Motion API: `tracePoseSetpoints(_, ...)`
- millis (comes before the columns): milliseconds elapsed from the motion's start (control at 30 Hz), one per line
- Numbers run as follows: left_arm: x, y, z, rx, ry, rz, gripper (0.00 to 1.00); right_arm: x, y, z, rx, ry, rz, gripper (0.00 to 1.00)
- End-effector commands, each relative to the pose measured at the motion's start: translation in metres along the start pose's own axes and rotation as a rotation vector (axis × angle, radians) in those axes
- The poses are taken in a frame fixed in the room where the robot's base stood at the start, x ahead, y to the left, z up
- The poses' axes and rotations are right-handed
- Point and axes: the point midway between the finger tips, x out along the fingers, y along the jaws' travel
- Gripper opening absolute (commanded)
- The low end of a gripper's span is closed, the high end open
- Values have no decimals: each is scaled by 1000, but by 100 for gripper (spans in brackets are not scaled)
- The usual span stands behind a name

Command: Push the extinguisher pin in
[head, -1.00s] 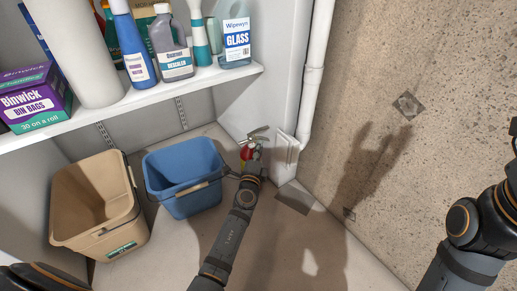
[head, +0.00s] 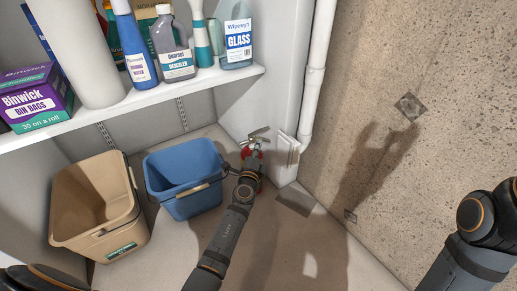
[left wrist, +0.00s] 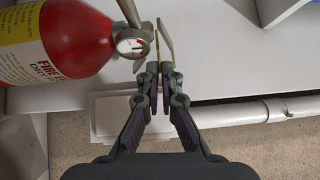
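The red fire extinguisher (head: 244,153) stands in the corner in the head view, mostly hidden by my left gripper (head: 252,160). In the left wrist view the extinguisher (left wrist: 75,40) fills the upper left, with a yellow and white label and a round pressure gauge (left wrist: 130,43). Its grey handle levers (left wrist: 166,38) reach past my fingertips. A thin yellow piece shows at the fingertips; I cannot tell whether it is the pin. My left gripper (left wrist: 159,68) has its fingers together, right beside the valve and levers. Contact is unclear. In the head view, my right gripper is out of frame.
A blue bucket (head: 170,164) stands left of my left gripper and a tan bucket (head: 68,207) further left. A shelf (head: 160,97) with bottles and boxes hangs above. A white pipe (head: 311,95) and a concrete wall (head: 430,60) bound the right side.

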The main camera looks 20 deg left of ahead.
Motion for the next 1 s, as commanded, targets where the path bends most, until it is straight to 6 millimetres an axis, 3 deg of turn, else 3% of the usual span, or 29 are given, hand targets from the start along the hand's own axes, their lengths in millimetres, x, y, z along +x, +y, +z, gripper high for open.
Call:
tracePoseSetpoints(33,0,1,0,2,-1,2,7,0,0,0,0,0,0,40)
tracePoseSetpoints(200,0,1,0,1,-1,1,26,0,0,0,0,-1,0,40)
tracePoseSetpoints(467,-1,1,0,0,0,1,26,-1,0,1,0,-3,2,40)
tracePoseSetpoints(567,-12,2,0,-3,0,3,26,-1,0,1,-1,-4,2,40)
tracePoseSetpoints(833,-62,2,0,0,0,4,26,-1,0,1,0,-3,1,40)
tracePoseSetpoints(1000,-75,1,0,-1,-1,2,26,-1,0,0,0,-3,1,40)
